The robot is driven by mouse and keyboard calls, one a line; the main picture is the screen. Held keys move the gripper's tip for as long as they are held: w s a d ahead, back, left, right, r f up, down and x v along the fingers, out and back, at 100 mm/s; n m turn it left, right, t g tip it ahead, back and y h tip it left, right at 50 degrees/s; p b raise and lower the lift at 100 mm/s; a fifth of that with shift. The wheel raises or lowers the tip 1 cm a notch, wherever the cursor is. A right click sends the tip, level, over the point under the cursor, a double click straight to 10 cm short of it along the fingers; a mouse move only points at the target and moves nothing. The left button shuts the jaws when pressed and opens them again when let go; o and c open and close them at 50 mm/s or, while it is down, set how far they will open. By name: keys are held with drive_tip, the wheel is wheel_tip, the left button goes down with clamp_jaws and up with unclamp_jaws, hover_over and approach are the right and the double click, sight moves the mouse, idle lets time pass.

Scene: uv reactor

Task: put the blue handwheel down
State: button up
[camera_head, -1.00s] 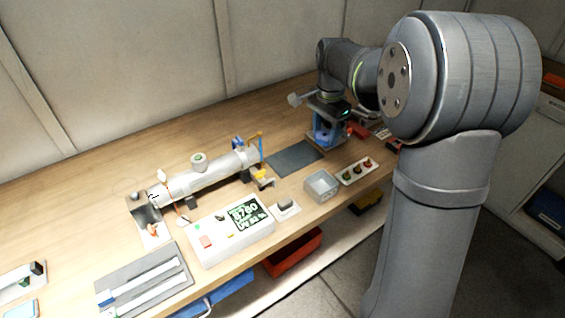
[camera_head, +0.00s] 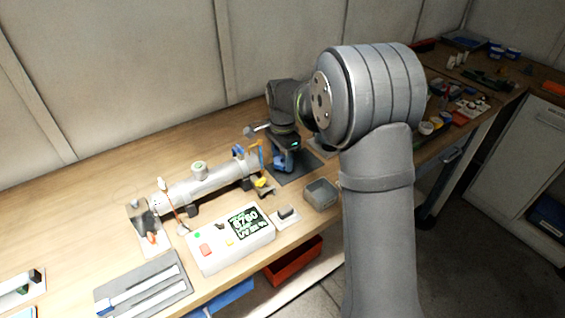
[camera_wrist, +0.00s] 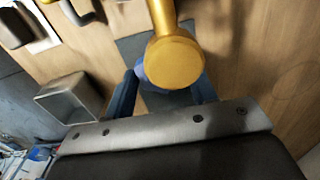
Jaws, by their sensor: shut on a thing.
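My gripper (camera_head: 285,158) is shut on the blue handwheel (camera_head: 281,163) and holds it over the dark grey mat (camera_head: 304,172), to the right of the reactor tube (camera_head: 205,183). I cannot tell whether the wheel touches the mat. In the wrist view, blue parts (camera_wrist: 203,91) show at both sides between the jaws; I cannot tell wheel from fingers there. A gold round-ended piece (camera_wrist: 174,62) close to the camera covers most of the wheel. Part of the mat (camera_wrist: 130,46) shows behind it.
A grey open box (camera_head: 321,194) stands in front and to the right of the mat; it also shows in the wrist view (camera_wrist: 70,106). A white control box with a display (camera_head: 231,238) stands nearer the front. The wooden table behind the tube is clear.

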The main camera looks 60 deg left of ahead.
drive_tip(key=shift+f, duration=1.15)
drive_tip(key=shift+f, duration=0.15)
drive_tip(key=o, duration=0.9)
wheel_tip(320, 180, up, 12)
drive_tip(key=shift+r, duration=0.2)
drive_tip(key=shift+f, duration=0.15)
